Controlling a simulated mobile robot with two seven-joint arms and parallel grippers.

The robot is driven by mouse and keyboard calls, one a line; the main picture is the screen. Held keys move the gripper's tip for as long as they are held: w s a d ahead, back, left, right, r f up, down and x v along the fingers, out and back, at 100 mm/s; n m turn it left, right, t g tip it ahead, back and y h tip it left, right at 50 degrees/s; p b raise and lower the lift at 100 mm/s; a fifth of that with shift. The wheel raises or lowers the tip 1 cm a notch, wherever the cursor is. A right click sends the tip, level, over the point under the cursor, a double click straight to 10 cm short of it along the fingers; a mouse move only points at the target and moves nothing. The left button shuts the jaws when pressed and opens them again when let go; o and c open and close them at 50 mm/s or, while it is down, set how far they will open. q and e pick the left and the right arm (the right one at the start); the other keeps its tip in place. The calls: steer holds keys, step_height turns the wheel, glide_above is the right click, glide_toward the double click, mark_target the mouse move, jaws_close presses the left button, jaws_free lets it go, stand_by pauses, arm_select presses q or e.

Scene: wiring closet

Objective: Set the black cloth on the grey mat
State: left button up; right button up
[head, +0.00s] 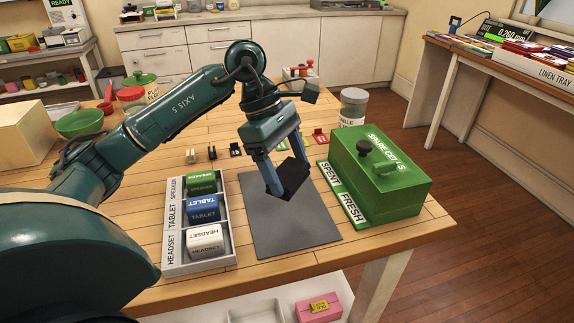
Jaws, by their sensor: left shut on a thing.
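My left gripper (280,172) comes in from the left and points down over the grey mat (310,228). Its blue fingers are shut on the black cloth (291,178), a dark folded piece that hangs tilted between them. The cloth shows over the upper part of the mat; I cannot tell whether its lower edge touches the mat. The grey mat lies flat on the wooden table, and the rest of its surface is bare. My right gripper is not in view.
A grey tray (172,261) with labelled green, blue and white items stands left of the mat. A green box (395,190) labelled spare cells stands close on the right. A jar (353,106), small cards and a green bowl (80,123) are farther back.

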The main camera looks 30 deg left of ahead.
arm_select(q)
step_height(320, 180, down, 6)
steer(key=b, duration=0.5)
steer(key=shift+f, duration=0.15)
steer(key=shift+f+b, duration=0.5)
steer(key=shift+f, duration=0.1)
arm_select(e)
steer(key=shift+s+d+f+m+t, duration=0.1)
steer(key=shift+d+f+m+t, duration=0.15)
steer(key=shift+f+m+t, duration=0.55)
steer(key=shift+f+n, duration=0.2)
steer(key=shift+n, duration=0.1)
arm_select(q)
steer(key=shift+f+b, duration=0.35)
steer(key=shift+f, duration=0.05)
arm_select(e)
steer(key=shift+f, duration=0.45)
arm_select(q)
steer(key=o, duration=0.9)
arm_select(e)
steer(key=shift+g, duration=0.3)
arm_select(q)
steer(key=shift+o, duration=0.5)
steer(key=shift+o, duration=1.3)
